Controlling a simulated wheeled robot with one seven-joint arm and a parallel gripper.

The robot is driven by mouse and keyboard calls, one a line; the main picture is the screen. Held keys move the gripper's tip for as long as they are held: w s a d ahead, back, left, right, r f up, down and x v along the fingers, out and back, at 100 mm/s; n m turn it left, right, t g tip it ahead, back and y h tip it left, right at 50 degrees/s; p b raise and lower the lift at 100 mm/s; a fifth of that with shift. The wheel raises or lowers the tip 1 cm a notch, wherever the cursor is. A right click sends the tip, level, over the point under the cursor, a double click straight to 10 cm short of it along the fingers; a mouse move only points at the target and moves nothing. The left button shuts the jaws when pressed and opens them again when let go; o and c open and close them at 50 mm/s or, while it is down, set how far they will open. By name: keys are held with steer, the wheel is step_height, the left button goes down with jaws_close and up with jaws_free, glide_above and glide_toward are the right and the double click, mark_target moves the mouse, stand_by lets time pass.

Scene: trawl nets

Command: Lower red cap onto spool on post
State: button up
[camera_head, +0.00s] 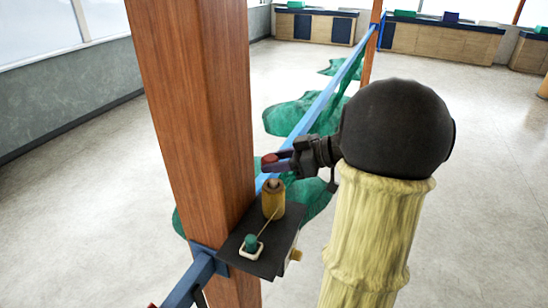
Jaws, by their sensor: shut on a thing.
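The red cap (270,158) is held between the fingers of my gripper (277,161), which is shut on it. The yellow-brown spool (273,197) stands upright on a dark shelf (262,239) fixed to the wooden post (197,120). The cap is above the spool and apart from it, with a small gap showing in this view. I cannot tell from this one view whether the cap is centred over the spool. The fingers hide part of the cap.
A green knob on a white base (251,245) sits at the shelf's near end, with a thin line running to the spool. A blue rail (322,100) and green netting (300,115) lie behind. The thick post stands close on the left.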

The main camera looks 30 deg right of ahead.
mark_target(280, 186)
steer(key=shift+s+d, duration=0.25)
steer(key=shift+s, duration=0.6)
steer(key=shift+w+f+b, duration=0.3)
steer(key=shift+f+b, duration=0.65)
steer(key=shift+b, duration=0.05)
steer(key=shift+a+f+b, duration=0.1)
steer(key=shift+f+b, duration=0.35)
steer(key=shift+b, duration=0.1)
steer(key=shift+w, duration=0.1)
steer(key=shift+p, duration=0.75)
steer(key=shift+f, duration=0.3)
steer(key=shift+f, duration=0.3)
